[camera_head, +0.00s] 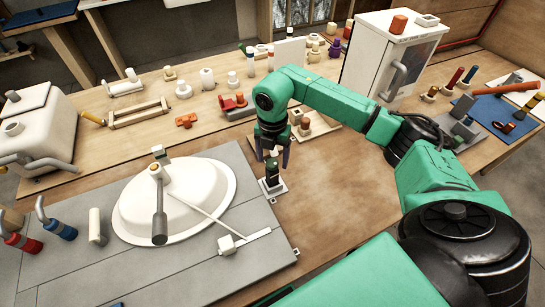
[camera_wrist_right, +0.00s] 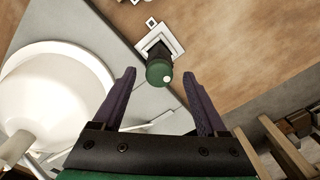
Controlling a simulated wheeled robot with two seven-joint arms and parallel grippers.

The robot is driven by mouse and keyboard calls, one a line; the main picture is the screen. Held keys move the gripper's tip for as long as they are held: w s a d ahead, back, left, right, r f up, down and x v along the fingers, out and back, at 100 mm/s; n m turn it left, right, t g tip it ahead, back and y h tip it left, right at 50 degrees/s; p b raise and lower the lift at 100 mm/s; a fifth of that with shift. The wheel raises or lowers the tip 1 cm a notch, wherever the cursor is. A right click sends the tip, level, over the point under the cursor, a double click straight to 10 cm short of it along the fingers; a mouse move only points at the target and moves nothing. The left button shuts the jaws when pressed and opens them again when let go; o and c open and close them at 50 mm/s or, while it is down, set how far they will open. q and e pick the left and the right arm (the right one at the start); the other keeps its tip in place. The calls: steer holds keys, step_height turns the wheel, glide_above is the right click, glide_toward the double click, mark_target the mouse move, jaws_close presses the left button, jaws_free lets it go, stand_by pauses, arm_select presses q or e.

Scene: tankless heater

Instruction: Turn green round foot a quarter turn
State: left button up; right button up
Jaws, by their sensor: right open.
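The green round foot (camera_wrist_right: 159,72) is a short green cylinder with a pale dot on its end, standing on a white square plate (camera_wrist_right: 172,37) in the right wrist view. In the head view the foot (camera_head: 271,171) is dark and partly hidden below my right gripper. My right gripper (camera_head: 272,160) points down just above it. In the wrist view the right gripper's (camera_wrist_right: 162,88) two purple fingers are spread, with the foot between and slightly beyond their tips. I see no contact. My left gripper is not in view.
A white oval basin (camera_head: 190,205) with a grey lever lies left of the foot on a grey panel (camera_head: 85,272). Behind stand several small parts and a white cabinet (camera_head: 385,60). The wooden table (camera_head: 335,190) right of the foot is clear.

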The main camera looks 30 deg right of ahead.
step_height(320, 180, up, 2)
steer(key=shift+r+p, duration=0.2)
steer(key=shift+p, duration=0.4)
steer(key=shift+f, duration=0.1)
stand_by(1.5)
